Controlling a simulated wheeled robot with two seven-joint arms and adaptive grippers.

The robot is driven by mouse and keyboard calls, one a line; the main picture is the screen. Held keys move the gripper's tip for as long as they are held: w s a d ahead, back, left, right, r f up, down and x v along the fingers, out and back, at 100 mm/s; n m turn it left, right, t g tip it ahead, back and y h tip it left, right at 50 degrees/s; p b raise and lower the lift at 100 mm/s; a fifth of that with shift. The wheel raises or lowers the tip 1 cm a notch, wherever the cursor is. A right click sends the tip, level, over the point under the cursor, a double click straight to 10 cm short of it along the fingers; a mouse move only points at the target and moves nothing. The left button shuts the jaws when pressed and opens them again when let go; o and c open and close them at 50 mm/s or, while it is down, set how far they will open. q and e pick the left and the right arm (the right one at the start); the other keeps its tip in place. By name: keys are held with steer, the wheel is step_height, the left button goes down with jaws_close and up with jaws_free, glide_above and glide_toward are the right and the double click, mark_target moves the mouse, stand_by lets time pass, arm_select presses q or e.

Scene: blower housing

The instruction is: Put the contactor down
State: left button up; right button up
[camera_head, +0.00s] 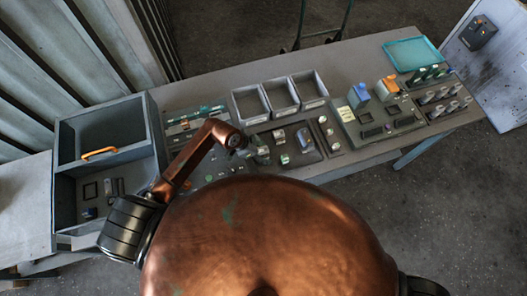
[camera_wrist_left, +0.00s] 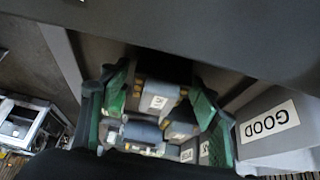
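My left gripper (camera_head: 262,152) reaches over the workbench, just in front of the row of grey bins. In the left wrist view its green-padded fingers (camera_wrist_left: 160,105) stand either side of a dark contactor (camera_wrist_left: 157,92) with brass terminals and a white label. The contactor fills the gap near the fingertips and appears held. Blue-grey and pale parts (camera_wrist_left: 143,131) show close to it, partly hidden by the gripper. In the head view the held contactor is too small to tell clearly. My right gripper is out of view.
Three open grey bins (camera_head: 266,117) stand behind the gripper; a GOOD label (camera_wrist_left: 268,122) shows at right in the wrist view. A tray (camera_head: 312,157) with several components lies beside the gripper. A large grey box (camera_head: 150,125) stands left, a teal tray (camera_head: 412,53) far right.

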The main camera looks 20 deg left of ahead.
arm_select(q)
steer(key=shift+r, duration=0.3)
steer(key=v, duration=1.2)
steer(key=shift+r+b, duration=0.3)
steer(key=shift+r, duration=0.05)
steer(key=shift+s, duration=0.1)
